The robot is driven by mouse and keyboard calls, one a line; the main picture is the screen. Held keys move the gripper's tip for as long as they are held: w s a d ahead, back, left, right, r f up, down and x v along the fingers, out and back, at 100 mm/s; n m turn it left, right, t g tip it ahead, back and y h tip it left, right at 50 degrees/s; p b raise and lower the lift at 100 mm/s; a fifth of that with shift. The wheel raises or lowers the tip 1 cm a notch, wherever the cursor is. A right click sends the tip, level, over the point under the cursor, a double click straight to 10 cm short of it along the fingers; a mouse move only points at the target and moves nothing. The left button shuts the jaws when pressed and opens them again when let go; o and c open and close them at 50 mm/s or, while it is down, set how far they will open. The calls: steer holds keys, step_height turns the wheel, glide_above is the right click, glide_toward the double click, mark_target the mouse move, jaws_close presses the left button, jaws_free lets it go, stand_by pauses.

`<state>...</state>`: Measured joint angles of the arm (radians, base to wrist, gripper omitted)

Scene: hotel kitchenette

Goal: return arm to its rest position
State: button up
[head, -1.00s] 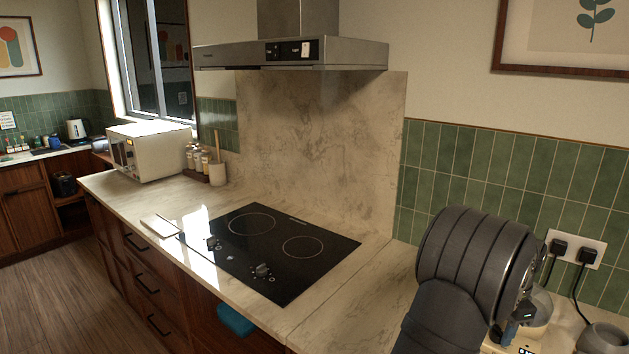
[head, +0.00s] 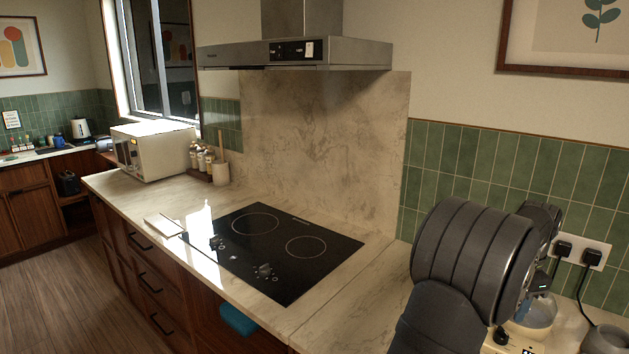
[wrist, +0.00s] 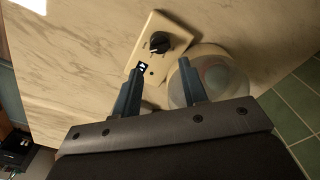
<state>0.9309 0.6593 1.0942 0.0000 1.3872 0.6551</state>
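My arm (head: 470,255) shows at the lower right in the head view, folded above the right end of the counter. My gripper (wrist: 160,70) shows in the wrist view, its two blue-grey fingers apart with nothing held between them. It points down at the counter, over a beige appliance base (wrist: 143,66) with a black knob (wrist: 178,40). A clear rounded vessel (wrist: 219,72) stands beside the base, partly behind the right finger. In the head view the fingers are hidden or too unclear to make out.
A black hob (head: 270,250) lies in the marble counter (head: 345,300), left of my arm. A range hood (head: 300,54) hangs above it. Two black plugs (head: 575,252) with cables sit in the wall at right. The counter between hob and arm is clear.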

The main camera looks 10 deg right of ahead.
step_height(320, 180, up, 9)
step_height(320, 180, down, 18)
steer(key=shift+r, duration=0.15)
steer(key=shift+r+n, duration=0.2)
steer(key=shift+n, duration=0.6)
steer(key=n, duration=1.1)
steer(key=shift+n, duration=2.4)
